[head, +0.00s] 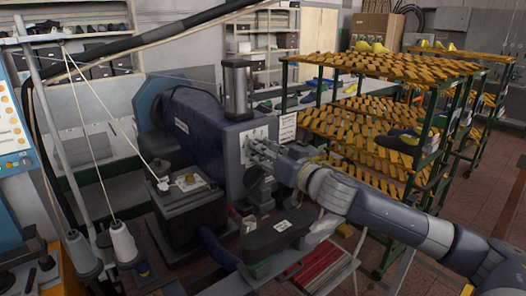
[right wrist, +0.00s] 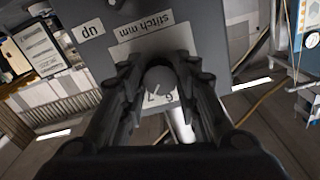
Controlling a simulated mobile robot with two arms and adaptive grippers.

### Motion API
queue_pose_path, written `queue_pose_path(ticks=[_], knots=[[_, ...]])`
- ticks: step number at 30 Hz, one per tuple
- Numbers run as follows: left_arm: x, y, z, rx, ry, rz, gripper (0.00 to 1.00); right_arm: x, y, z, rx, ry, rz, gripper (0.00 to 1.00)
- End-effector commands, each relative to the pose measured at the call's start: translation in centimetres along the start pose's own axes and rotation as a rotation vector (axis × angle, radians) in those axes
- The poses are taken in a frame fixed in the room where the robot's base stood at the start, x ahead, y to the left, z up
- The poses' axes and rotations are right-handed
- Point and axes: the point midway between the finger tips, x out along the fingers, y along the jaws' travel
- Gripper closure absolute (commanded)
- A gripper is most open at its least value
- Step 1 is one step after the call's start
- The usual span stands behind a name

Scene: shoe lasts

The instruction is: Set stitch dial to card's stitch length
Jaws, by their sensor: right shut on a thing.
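The stitch dial (right wrist: 159,80) is a round grey knob on the machine's grey end plate (right wrist: 205,20), with a pale pointer line on it. My right gripper (right wrist: 158,88) is shut on the dial, one finger on each side. A white scale with a few digits shows just below the knob, and an upside-down "stitch mm" label (right wrist: 146,27) above it. In the head view my right gripper (head: 258,150) reaches the end plate from the right and hides the dial. A white card (head: 288,128) hangs beside the machine; its print is too small to read. My left gripper is out of view.
The purple machine body (head: 195,122) stands behind the plate. A rack of orange slatted shelves (head: 395,68) with shoe lasts is at the right. A dark padded block (head: 278,232) is below my right gripper, and thread cones (head: 123,243) are at the front left.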

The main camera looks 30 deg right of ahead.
Motion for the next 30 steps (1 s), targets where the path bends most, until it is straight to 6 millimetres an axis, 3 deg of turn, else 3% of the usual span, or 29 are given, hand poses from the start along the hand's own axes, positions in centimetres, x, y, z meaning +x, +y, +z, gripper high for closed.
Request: queue_pose_path(ticks=[14, 30], knots=[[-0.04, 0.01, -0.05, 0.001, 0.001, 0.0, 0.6, 0.0, 0.11, -0.03, -0.146, 0.0, 0.001, 0.94], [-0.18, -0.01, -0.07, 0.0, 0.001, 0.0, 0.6, 0.01, 0.23, -0.09, -0.642, -0.001, 0.0, 0.94]])
